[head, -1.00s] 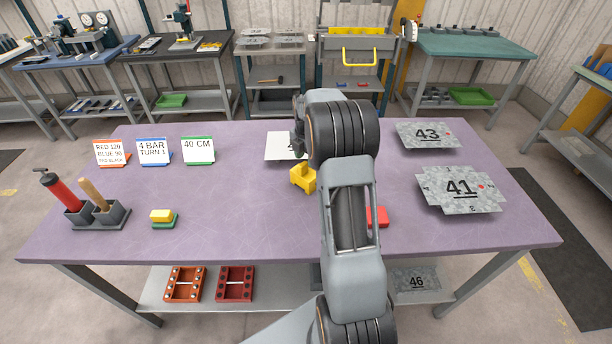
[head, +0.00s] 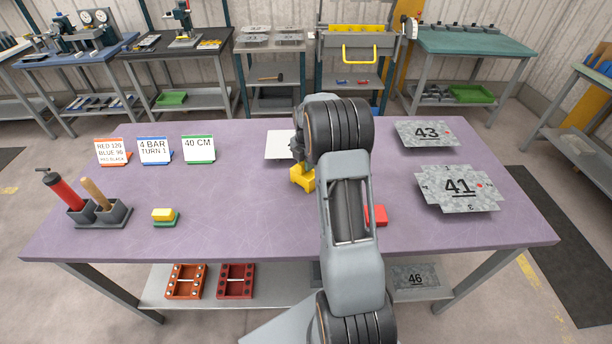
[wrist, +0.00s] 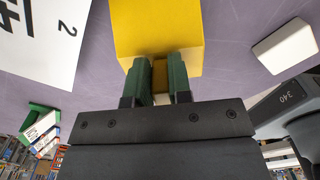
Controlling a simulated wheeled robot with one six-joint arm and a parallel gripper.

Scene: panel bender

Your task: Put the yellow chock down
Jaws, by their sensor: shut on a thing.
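The yellow chock (head: 302,180) is at the middle of the purple table (head: 240,215), just in front of a white sheet. In the wrist view the chock (wrist: 157,30) fills the top middle, with the two green fingers of my gripper (wrist: 160,82) closed on its near part. In the head view my arm hides most of the gripper. I cannot tell whether the chock's underside touches the table.
A white sheet (head: 278,146) lies behind the chock. A red block (head: 377,215) is right of my arm. Metal plates marked 43 (head: 427,134) and 41 (head: 457,187) lie at the right. The table left of the chock is mostly clear.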

